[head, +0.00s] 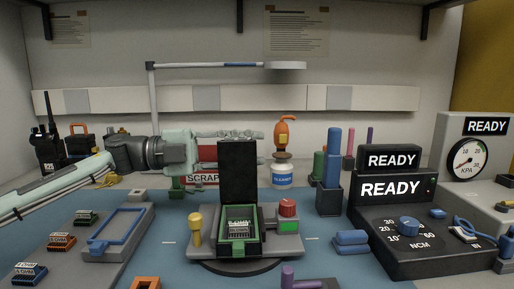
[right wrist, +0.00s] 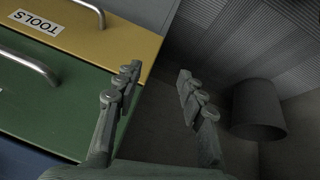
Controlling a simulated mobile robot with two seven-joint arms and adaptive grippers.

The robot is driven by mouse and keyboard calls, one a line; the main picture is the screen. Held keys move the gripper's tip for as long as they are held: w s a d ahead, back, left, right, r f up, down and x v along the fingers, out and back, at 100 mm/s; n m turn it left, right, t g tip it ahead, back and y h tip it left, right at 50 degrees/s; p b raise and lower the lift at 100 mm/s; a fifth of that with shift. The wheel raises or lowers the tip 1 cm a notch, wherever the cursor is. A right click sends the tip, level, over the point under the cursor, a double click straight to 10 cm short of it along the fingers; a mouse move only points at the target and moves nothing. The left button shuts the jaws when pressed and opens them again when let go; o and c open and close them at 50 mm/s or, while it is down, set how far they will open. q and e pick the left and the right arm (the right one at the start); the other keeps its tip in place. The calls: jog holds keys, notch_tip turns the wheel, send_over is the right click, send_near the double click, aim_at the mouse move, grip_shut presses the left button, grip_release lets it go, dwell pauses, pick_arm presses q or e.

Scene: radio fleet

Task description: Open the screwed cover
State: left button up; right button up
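A black case (head: 262,239) sits in a grey fixture (head: 284,246) at the middle of the bench. Its inside shows a green frame around a small board. A black cover panel (head: 238,170) stands upright at the back of the case. In the head view my left gripper (head: 262,148) reaches in from the left, level with the upper part of the panel. Its fingers are apart, partly hidden behind the panel; contact is unclear. In the right wrist view my right gripper (right wrist: 158,74) is open and empty, away from the bench, beside drawers.
The fixture has a yellow knob (head: 195,228) and a red knob (head: 288,208). An orange tool (head: 283,131) shows above a white jar (head: 282,176). A black NCM control box (head: 405,235) stands right. A blue-rimmed tray (head: 117,232) lies left. Drawers (right wrist: 75,95) flank my right gripper.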

pick_arm(q)
jog(key=shift+d, duration=0.8)
grip_shut()
